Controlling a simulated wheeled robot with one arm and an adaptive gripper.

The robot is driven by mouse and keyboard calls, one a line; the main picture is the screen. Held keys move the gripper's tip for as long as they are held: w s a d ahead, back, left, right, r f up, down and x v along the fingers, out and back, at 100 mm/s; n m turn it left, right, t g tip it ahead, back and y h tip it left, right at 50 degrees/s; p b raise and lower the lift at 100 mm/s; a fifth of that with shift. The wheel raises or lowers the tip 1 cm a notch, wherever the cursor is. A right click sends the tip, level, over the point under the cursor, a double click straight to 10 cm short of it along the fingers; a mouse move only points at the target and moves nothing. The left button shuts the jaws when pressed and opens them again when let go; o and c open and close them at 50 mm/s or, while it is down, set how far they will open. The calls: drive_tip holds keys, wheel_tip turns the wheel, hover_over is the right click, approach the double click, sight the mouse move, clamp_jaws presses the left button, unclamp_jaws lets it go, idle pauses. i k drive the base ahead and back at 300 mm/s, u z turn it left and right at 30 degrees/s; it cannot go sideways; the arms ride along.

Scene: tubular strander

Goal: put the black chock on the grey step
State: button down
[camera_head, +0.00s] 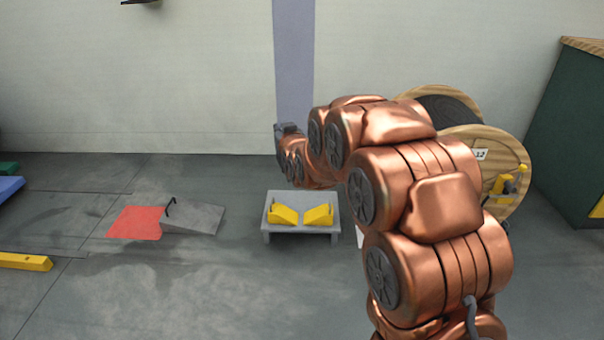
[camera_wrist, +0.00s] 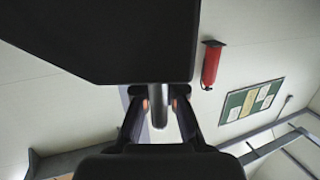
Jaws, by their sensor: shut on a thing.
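The black chock (camera_wrist: 105,38) fills the upper left of the wrist view as a large dark wedge with a slanted lower edge. My gripper (camera_wrist: 160,104) is shut on it; a short grey rod shows between the fingers, below the chock. In the head view my arm reaches forward and its end is raised near the wall, above and behind the step; the chock cannot be made out there. The grey step (camera_head: 304,229) is a low platform on the floor, with two yellow chocks (camera_head: 283,215) (camera_head: 319,215) on its top.
A grey wedge (camera_head: 195,217) with a black handle lies beside a red floor patch (camera_head: 137,222) at the left. A wooden cable reel (camera_head: 505,160) stands at the right, beside a green cabinet (camera_head: 575,130). A yellow bar (camera_head: 25,262) lies at the far left.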

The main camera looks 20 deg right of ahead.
sight(284, 199)
drive_tip(key=k, duration=0.5)
drive_tip(key=z, duration=0.9)
drive_tip(key=i, duration=2.25)
drive_tip(key=u, duration=2.25)
